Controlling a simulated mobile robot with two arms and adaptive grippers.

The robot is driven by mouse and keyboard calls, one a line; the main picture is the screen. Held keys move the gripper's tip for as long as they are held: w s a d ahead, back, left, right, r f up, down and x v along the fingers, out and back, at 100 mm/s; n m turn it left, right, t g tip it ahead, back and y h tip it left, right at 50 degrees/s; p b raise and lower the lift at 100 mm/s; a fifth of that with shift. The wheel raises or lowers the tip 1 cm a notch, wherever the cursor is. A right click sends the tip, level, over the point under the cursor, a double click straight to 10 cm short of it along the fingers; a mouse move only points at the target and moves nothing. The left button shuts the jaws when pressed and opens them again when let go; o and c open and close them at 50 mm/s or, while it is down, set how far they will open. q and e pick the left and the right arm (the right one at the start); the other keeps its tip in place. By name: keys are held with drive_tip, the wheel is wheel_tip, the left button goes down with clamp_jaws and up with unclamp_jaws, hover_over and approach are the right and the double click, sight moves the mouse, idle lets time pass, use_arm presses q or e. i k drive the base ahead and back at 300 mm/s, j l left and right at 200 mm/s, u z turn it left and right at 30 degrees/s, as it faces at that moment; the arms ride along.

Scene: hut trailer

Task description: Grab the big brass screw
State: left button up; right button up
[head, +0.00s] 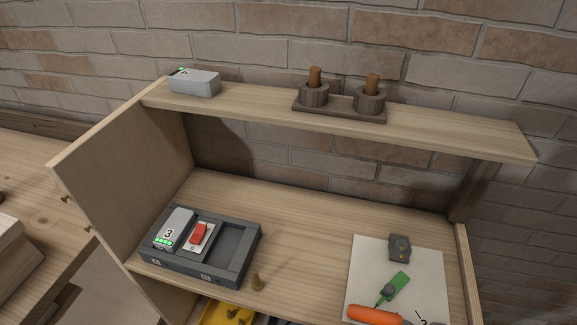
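Neither of my grippers is in view.
A white sheet (432,268) at right carries a green tool (397,286), an orange-handled thing (374,314) and a dark block (399,248). A yellow bin (212,313) sits below. An upper shelf (440,137) overhangs.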

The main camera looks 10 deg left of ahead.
sight(257, 284)
drive_tip(key=u, duration=0.7)
